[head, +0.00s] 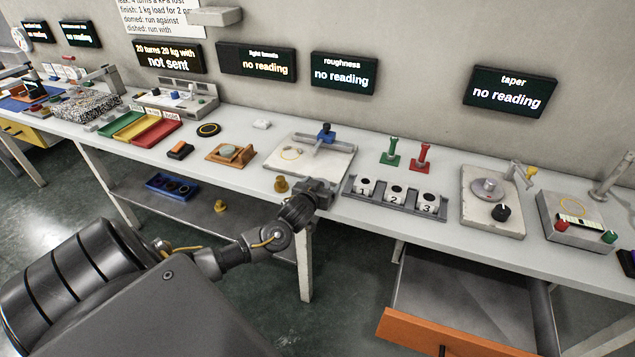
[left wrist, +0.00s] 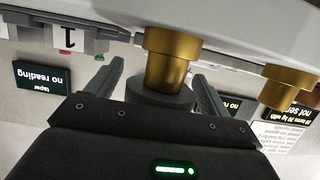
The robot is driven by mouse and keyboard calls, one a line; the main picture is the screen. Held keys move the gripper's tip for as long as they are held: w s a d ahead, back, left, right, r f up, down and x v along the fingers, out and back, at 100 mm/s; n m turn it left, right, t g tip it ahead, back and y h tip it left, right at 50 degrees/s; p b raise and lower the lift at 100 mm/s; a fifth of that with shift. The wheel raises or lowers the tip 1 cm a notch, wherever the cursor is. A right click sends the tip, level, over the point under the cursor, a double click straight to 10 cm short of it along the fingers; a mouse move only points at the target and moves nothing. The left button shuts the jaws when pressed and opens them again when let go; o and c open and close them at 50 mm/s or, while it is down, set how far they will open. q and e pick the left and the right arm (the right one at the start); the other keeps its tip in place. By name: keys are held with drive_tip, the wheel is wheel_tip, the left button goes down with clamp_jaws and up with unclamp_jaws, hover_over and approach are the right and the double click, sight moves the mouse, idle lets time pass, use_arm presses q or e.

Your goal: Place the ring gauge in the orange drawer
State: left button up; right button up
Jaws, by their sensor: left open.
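My left gripper (head: 318,190) is at the bench's front edge, left of the numbered tray. In the left wrist view, turned upside down, its fingers (left wrist: 155,90) stand apart around a brass post (left wrist: 168,65) with a dark grey round piece (left wrist: 160,102) at its end. I cannot tell whether this round piece is the ring gauge or whether the fingers touch it. A dark ring with a yellowish inner rim (head: 208,129) lies farther back left on the bench. The orange drawer (head: 450,335) is pulled out at lower right, its visible inside bare. My right gripper is out of view.
A tray with numbered white cups (head: 395,194) is close on the right. The floor before the bench is clear.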

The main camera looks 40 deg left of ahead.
use_arm(q)
drive_tip(key=b+v, duration=0.1)
drive_tip(key=v, duration=1)
drive_tip(key=shift+a+r, duration=0.25)
drive_tip(key=shift+w+f, duration=0.1)
drive_tip(key=s+d+f+m+g+h, duration=0.1)
drive_tip(key=s+f+m+g, duration=0.35)
drive_tip(key=f, duration=1.35)
drive_tip(key=s+d+f+n+g, duration=0.15)
drive_tip(key=s+f, duration=0.65)
drive_tip(key=f, duration=1)
drive_tip(key=s+d+f+m+g+h, duration=0.1)
drive_tip(key=s+d+f, duration=0.3)
drive_tip(key=s, duration=0.6)
drive_tip(key=s+d+f+m+g+h, duration=0.1)
drive_tip(key=s+d+f+g, duration=0.2)
drive_tip(key=s+f, duration=0.5)
drive_tip(key=s+d+f+m+g+h, duration=0.1)
drive_tip(key=s+d+f, duration=0.5)
drive_tip(key=s, duration=0.7)
drive_tip(key=shift+f+g+h, duration=0.2)
drive_tip(key=shift+g+h, duration=0.2)
drive_tip(key=shift+g, duration=0.4)
drive_tip(key=shift+o, duration=0.5)
drive_tip(key=shift+s+d, duration=0.15)
drive_tip(key=shift+s, duration=0.15)
